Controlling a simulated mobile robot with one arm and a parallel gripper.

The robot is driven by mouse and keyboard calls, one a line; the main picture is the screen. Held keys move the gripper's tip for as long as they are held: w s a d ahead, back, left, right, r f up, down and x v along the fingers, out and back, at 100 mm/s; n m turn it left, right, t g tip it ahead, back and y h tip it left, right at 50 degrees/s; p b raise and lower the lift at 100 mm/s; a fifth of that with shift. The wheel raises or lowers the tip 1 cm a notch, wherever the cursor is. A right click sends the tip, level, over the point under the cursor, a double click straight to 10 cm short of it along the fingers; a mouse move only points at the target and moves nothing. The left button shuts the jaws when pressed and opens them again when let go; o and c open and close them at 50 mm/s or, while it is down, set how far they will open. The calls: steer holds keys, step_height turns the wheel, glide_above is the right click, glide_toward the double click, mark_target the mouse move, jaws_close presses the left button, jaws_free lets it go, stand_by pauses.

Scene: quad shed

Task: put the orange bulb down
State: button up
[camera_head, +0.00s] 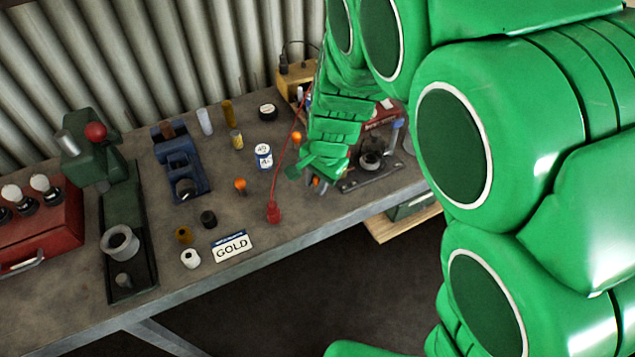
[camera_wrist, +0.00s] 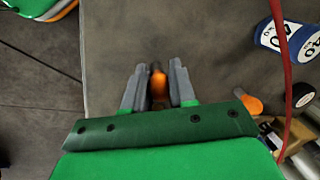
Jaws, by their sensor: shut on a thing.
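My gripper (camera_wrist: 158,84) is shut on an orange bulb (camera_wrist: 159,86), which sits between the two grey fingers in the wrist view. In the head view the held bulb (camera_head: 316,182) shows small at my gripper (camera_head: 317,184), over the bench near its front edge. I cannot tell whether it touches the bench top. A second orange bulb (camera_head: 240,184) stands on the bench to the left. A third orange one (camera_head: 296,136) is farther back, by my arm. One loose orange bulb also shows right of the fingers in the wrist view (camera_wrist: 248,103).
A red cord (camera_head: 291,165) runs down to a red plug-like piece (camera_head: 273,212) left of my gripper. A blue-white can (camera_head: 263,156) stands behind it. A GOLD sign (camera_head: 231,246) lies near the front edge. A dark metal device (camera_head: 370,160) stands right. Bare bench top (camera_wrist: 125,50) lies ahead of the fingers.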

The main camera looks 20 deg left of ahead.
step_height(320, 180, up, 9)
steer(key=shift+f, duration=0.2)
steer(key=shift+w+r, duration=0.25)
steer(key=shift+w, duration=0.1)
steer(key=w+d+r, duration=0.2)
steer(key=w, duration=0.5)
steer(key=w+d+r, duration=0.1)
steer(key=w+d, duration=0.1)
steer(key=w, duration=0.5)
steer(key=w+d+r, duration=0.3)
steer(key=w+d, duration=1.1)
steer(key=d, duration=0.1)
steer(key=shift+w+a+f, duration=0.35)
steer(key=shift+w+f, duration=1.15)
steer(key=shift+w, duration=0.7)
steer(key=shift+w+a+f, duration=0.3)
steer(key=shift+w+f, duration=1.15)
steer(key=shift+w, duration=0.8)
steer(key=shift+w+a+f, duration=0.35)
steer(key=shift+w+f, duration=1.15)
steer(key=shift+w, duration=0.7)
steer(key=shift+f, duration=0.1)
steer(key=shift+w+f, duration=0.2)
steer(key=shift+f, duration=1.55)
